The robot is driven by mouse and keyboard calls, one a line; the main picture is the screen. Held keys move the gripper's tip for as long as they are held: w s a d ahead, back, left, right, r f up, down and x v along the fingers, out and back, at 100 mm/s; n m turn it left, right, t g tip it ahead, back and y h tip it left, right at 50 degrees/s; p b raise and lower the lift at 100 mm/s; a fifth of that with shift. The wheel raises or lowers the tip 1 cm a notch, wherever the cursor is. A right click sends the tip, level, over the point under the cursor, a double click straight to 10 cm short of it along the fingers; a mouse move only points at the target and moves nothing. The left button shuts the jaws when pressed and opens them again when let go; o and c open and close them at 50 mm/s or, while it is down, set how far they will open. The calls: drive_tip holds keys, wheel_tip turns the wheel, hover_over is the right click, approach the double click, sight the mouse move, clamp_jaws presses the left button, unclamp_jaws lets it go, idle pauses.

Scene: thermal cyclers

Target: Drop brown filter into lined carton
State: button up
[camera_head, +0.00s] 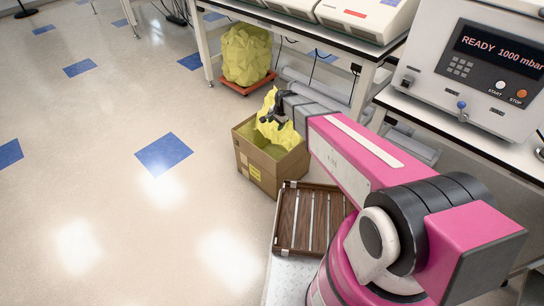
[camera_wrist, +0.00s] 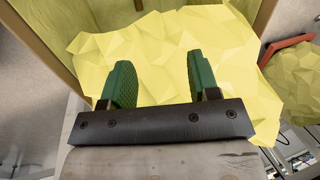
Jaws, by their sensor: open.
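The lined carton (camera_head: 257,176) is an open brown cardboard box on the floor, left of my arm. Crumpled yellow sheeting (camera_head: 277,133) shows inside it and rises above its rim. My gripper (camera_head: 272,108) is over the carton, close to this sheeting. In the wrist view, the green fingers of my gripper (camera_wrist: 158,75) are apart, with yellow sheeting (camera_wrist: 150,40) spread behind and between them. Whether the fingers touch it I cannot tell. I cannot make out a brown filter in either view; part of the carton's inside is hidden.
A yellow crumpled bundle (camera_head: 246,55) sits on a red-orange base (camera_head: 246,85) behind the carton. A brown slatted tray (camera_head: 290,245) lies in front. Benches with instruments (camera_head: 480,70) line the right. The floor (camera_head: 90,180) at left is clear.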

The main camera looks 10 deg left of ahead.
drive_tip(key=v, duration=0.5)
idle(0.3)
